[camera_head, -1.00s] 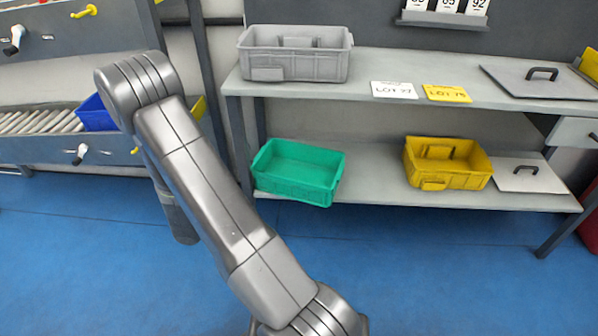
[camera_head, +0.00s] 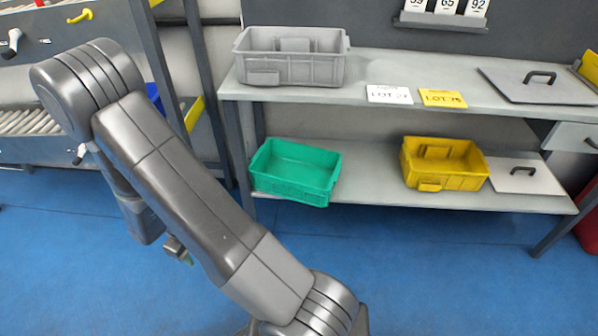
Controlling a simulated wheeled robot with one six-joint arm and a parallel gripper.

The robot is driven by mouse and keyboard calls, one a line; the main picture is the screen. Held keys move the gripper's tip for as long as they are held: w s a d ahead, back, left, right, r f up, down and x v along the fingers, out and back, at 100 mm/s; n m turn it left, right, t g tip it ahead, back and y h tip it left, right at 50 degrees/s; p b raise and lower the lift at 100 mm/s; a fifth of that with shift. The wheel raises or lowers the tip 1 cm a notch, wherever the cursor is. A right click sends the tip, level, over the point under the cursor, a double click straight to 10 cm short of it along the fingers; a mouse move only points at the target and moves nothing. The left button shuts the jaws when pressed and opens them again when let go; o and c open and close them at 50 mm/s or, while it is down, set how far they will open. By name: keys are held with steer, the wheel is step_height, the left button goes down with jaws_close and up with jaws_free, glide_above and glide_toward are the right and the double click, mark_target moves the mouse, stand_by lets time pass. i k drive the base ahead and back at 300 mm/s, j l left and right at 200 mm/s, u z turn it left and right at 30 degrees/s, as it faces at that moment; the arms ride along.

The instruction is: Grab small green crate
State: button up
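The small green crate (camera_head: 296,193) sits upright on the lower shelf at its left end, by the front edge. It looks empty and is slightly angled, with its front right corner at or slightly past the shelf edge. My arm crosses the left half of the view. A small part that appears to be the end of my gripper (camera_head: 180,250) shows below the arm, left of the crate and apart from it. My arm hides most of it, and its fingers are too small to judge.
The lower shelf (camera_head: 372,184) also holds a yellow crate (camera_head: 445,173) and a grey lid (camera_head: 525,179). The upper shelf (camera_head: 440,68) holds a grey crate (camera_head: 290,72), label cards and another lid (camera_head: 540,84). A table leg (camera_head: 240,160) stands left of the green crate. Blue floor in front is clear.

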mark_target(308, 174)
steer(key=i+l, duration=0.55)
steer(key=i+l+u, duration=0.15)
steer(key=i+l, duration=0.45)
steer(key=l, duration=0.1)
